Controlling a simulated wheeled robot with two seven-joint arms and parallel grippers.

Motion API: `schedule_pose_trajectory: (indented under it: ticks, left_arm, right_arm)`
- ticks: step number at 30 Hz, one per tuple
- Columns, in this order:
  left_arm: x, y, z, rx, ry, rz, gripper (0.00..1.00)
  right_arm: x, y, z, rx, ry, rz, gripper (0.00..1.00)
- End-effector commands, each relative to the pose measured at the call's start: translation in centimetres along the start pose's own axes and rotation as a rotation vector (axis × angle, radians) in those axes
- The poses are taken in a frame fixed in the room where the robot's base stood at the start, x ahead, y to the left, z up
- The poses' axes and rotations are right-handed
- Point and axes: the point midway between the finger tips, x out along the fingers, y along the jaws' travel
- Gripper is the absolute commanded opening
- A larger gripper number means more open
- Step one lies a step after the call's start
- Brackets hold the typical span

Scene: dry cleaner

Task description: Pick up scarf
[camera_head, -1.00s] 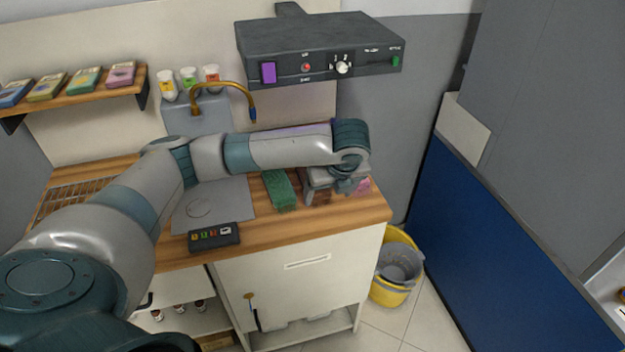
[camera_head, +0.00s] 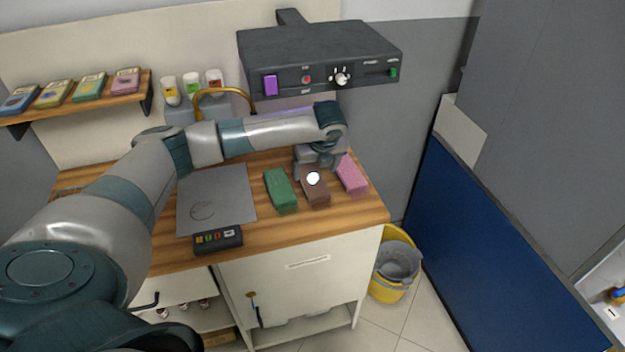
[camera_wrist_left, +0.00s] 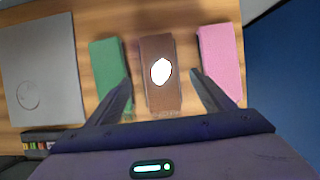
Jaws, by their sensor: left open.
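Three folded, block-like pieces lie side by side on the wooden counter; I cannot tell from their look which is the scarf. The green piece (camera_head: 281,190) is at left, the brown piece (camera_head: 317,195) with a white round spot is in the middle, and the pink piece (camera_head: 352,177) is at right. My left gripper (camera_head: 318,166) is over the far end of the brown piece and hides part of it. In the left wrist view its open fingers (camera_wrist_left: 160,82) lie either side of the brown piece (camera_wrist_left: 160,98), apparently above it and empty. My right gripper is not in view.
A grey plate (camera_head: 225,190) and a control box with coloured buttons (camera_head: 216,239) are left of the pieces. A dark box with knobs (camera_head: 320,60) hangs above the counter. A yellow bucket (camera_head: 388,290) stands on the floor at right.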

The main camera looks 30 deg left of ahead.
Motion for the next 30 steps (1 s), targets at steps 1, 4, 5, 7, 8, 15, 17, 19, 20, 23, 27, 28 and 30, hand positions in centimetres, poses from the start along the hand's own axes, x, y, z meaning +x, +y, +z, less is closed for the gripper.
schedule_pose_trajectory:
  ticks: [1, 4, 5, 7, 8, 15, 17, 19, 20, 23, 27, 28, 30]
  left_arm:
    - [0.0, 0.0, 0.1, 0.000, 0.000, -0.001, 0.75]
    - [0.1, 0.0, 0.1, 0.001, 0.000, -0.001, 0.75]
    - [0.1, 0.0, 0.0, 0.001, 0.000, -0.001, 0.75]
    - [0.1, 0.0, 0.0, 0.001, 0.000, -0.001, 0.75]
    - [0.1, 0.0, 0.0, 0.000, 0.000, -0.001, 0.75]
    - [0.3, 0.1, 1.0, -0.002, 0.000, 0.002, 0.75]
    - [1.1, 0.0, 0.8, 0.000, 0.001, 0.002, 0.75]
    - [1.9, 0.0, 0.8, 0.000, 0.002, 0.003, 0.75]
    - [2.4, 0.1, 0.8, 0.000, 0.002, 0.003, 0.75]
    - [3.7, 0.1, 0.8, -0.001, 0.001, 0.003, 0.75]
    - [5.0, 0.0, 0.8, 0.000, 0.000, 0.000, 0.75]
    - [5.1, 0.0, 0.8, 0.001, 0.000, 0.000, 0.75]
    - [5.3, 0.0, 0.8, 0.001, -0.001, 0.000, 0.75]
  right_arm:
    - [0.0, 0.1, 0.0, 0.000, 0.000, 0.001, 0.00]
    - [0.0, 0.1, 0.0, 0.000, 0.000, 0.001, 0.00]
    - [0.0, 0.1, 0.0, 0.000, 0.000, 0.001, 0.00]
    - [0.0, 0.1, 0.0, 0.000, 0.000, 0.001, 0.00]
    - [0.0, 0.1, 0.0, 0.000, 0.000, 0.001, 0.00]
    - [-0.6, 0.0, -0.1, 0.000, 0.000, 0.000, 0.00]
    - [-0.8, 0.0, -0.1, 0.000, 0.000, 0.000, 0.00]
    - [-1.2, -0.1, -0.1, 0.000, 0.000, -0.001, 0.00]
    - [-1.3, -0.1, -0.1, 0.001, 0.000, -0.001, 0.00]
    - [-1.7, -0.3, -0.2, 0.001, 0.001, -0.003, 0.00]
    - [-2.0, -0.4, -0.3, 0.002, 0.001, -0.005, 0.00]
    - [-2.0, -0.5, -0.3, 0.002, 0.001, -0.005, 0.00]
    - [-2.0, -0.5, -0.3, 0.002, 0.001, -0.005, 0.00]
